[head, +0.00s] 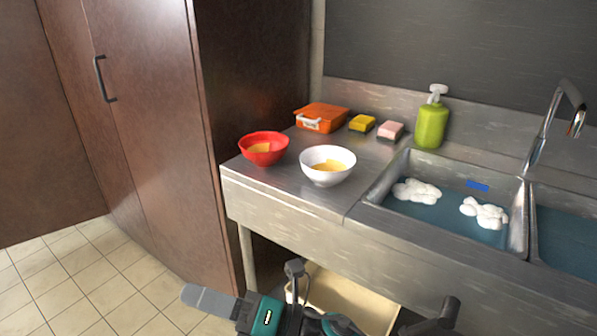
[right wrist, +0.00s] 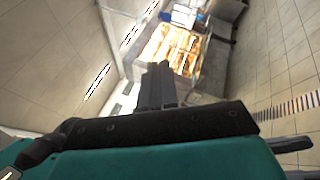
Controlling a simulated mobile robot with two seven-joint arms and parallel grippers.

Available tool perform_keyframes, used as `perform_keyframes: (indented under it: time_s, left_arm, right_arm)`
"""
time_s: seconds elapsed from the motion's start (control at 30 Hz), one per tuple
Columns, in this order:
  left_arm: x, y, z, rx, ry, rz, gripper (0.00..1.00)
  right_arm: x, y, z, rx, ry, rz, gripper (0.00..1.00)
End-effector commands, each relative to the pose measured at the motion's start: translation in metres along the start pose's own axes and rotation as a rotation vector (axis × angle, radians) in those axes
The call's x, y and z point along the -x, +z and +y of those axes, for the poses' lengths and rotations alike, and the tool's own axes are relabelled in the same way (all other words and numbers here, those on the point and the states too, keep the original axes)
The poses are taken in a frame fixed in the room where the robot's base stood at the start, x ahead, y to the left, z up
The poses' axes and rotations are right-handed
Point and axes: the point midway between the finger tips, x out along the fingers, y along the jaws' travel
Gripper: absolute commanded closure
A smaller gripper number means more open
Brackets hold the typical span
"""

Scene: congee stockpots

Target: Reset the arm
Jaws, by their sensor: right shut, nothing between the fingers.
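My right gripper (head: 205,299) is at the bottom of the head view, low in front of the steel counter. Its grey fingers point left, are closed together and hold nothing. In the right wrist view its shut fingers (right wrist: 158,85) stand up from the dark gripper body, with floor and distant furniture behind them. My left gripper is not in view.
A red bowl (head: 263,149) and a white bowl (head: 327,166) stand on the counter (head: 285,205). A sink (head: 440,208) with water and white lumps lies to the right, below a tap (head: 545,130). A beige bin (head: 345,300) is under the counter. Brown cabinets (head: 150,130) stand left.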

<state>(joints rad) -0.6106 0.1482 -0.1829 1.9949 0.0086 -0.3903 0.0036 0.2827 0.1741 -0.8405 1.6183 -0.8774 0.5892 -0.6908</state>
Motion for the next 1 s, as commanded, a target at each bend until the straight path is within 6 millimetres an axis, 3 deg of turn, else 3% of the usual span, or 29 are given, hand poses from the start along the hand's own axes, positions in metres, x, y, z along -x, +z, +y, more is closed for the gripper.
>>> perform_keyframes:
  time_s: [0.13, 0.27, 0.4, 0.5, 0.6, 0.77, 1.0]
  left_arm:
    - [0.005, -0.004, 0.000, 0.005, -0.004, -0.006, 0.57]
    - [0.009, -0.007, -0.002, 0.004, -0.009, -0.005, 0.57]
    - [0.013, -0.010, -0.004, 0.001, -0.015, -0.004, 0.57]
    - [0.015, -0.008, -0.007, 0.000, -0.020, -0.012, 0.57]
    - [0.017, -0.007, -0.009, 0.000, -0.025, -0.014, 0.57]
    - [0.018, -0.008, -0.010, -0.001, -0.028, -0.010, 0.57]
    - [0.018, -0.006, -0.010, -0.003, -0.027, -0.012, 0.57]
  right_arm:
    - [0.058, 0.044, -0.018, -0.466, -0.047, -0.433, 1.00]
    - [0.136, 0.055, -0.050, -0.865, -0.071, -0.801, 1.00]
    - [0.231, 0.030, -0.080, -1.259, -0.074, -1.189, 1.00]
    - [0.287, 0.000, -0.090, -1.473, -0.060, -1.418, 1.00]
    - [0.327, -0.028, -0.093, -1.622, -0.041, -1.588, 1.00]
    - [0.357, -0.054, -0.092, -1.737, -0.021, -1.727, 1.00]
    - [0.361, -0.058, -0.093, -1.753, -0.017, -1.747, 1.00]
